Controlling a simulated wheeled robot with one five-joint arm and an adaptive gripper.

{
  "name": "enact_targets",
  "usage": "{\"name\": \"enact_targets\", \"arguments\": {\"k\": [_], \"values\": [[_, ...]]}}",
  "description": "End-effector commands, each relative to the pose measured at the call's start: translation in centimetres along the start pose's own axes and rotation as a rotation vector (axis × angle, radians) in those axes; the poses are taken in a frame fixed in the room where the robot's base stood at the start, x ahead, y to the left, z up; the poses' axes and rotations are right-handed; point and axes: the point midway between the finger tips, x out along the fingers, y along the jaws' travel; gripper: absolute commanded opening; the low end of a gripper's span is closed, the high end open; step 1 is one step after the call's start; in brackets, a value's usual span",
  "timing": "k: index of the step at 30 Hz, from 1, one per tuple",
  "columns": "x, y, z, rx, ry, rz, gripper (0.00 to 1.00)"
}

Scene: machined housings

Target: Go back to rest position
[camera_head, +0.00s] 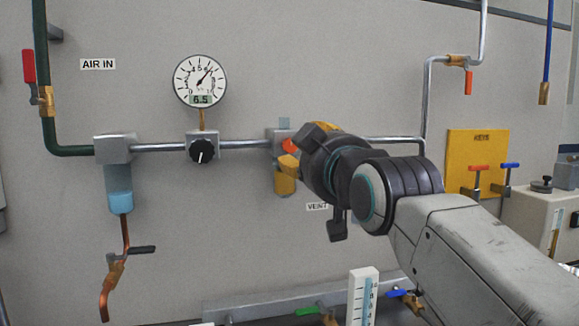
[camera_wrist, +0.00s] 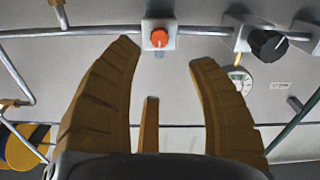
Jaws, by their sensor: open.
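My gripper (camera_head: 303,152) is in front of the grey wall panel, near a valve block on the horizontal pipe. In the wrist view my gripper (camera_wrist: 165,54) shows its yellow fingers spread apart with nothing between them. A small grey block with an orange button (camera_wrist: 159,38) is just beyond the fingertips, near the gap between them. In the head view the orange button (camera_head: 289,146) is partly hidden by my gripper. I cannot tell the exact distance from fingertips to button.
A pressure gauge (camera_head: 200,81) reads 6.5, above a black knob (camera_head: 202,150). A filter bowl (camera_head: 120,188) and copper pipe hang at left. A yellow board (camera_head: 476,160) and a vertical pipe (camera_head: 426,100) are at right. A white scale (camera_head: 362,297) stands below.

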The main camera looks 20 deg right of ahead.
Motion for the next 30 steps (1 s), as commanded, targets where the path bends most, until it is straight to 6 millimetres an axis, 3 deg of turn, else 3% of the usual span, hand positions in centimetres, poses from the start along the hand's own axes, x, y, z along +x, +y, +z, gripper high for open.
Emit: {"name": "enact_targets", "arguments": {"k": [5,8,11,17,21,27,30], "values": [[-0.1,-0.2,0.6,0.008,-0.036,-0.01,0.53],[-0.6,-0.7,2.4,0.027,-0.128,-0.034,0.53],[-1.9,-1.6,5.7,0.058,-0.275,-0.069,0.53],[-7.7,-3.9,13.9,0.135,-0.646,-0.134,0.53],[-13.3,-5.2,18.6,0.179,-0.884,-0.16,0.53],[-20.2,-6.4,22.8,0.218,-1.133,-0.175,0.53],[-22.4,-6.7,23.9,0.229,-1.204,-0.176,0.53]]}}
